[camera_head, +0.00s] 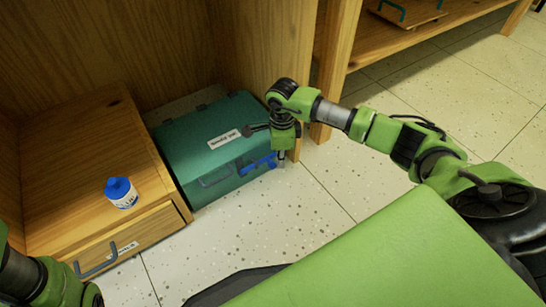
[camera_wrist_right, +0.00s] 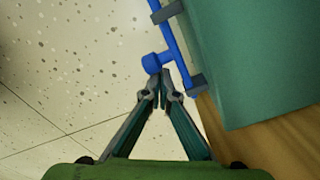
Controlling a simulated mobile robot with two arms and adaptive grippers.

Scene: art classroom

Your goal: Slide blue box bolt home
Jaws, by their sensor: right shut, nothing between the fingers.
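The teal box (camera_head: 190,150) stands on the floor between a wooden drawer unit and a wooden panel. Its blue bolt (camera_head: 260,163) lies along the right part of the front face. In the right wrist view, the bolt (camera_wrist_right: 178,45) is a long blue rod passing through dark brackets, with a round knob (camera_wrist_right: 152,63) sticking out. My right gripper (camera_head: 281,157) is at the bolt's right end. Its fingers (camera_wrist_right: 162,80) are shut and empty, with tips right beside the knob; whether they touch it I cannot tell. My left arm shows at the lower left, its gripper out of view.
A wooden drawer unit (camera_head: 90,165) stands left of the box, with a blue-capped white jar (camera_head: 121,193) on top. A wooden panel (camera_head: 265,60) rises close to the box's right side. The speckled floor (camera_head: 250,225) in front is clear.

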